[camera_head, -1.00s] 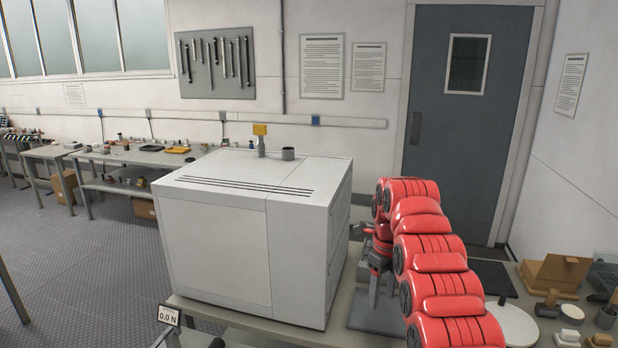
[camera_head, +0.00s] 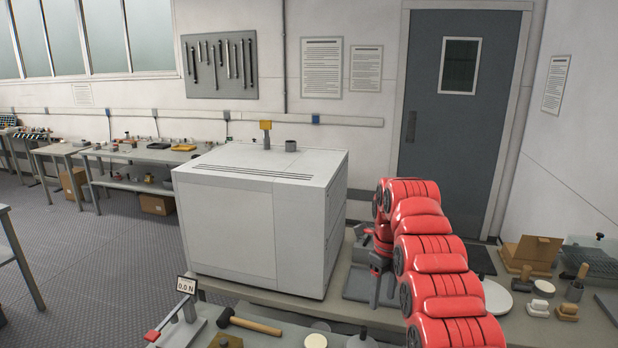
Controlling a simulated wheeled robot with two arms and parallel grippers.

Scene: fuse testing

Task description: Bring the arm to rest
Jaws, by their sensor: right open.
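My right arm (camera_head: 440,265), red and segmented, reaches in from the bottom right and bends down at its far end. My right gripper (camera_head: 376,266) is at that end, beside the right side of the large grey cabinet (camera_head: 228,228). It is small and partly hidden by the arm, but it is open. I see nothing held in it. It is close above or in front of a grey stand with a flat base (camera_head: 360,284); I cannot tell whether they touch. My left gripper is not in view.
A bench bears a 0.0 N gauge (camera_head: 186,286), a mallet (camera_head: 250,325), a white disc (camera_head: 496,297), a brown wooden block (camera_head: 531,254) and a grey tray (camera_head: 590,262). A side table (camera_head: 120,152) is at the left. Open floor (camera_head: 90,255) lies left of the cabinet.

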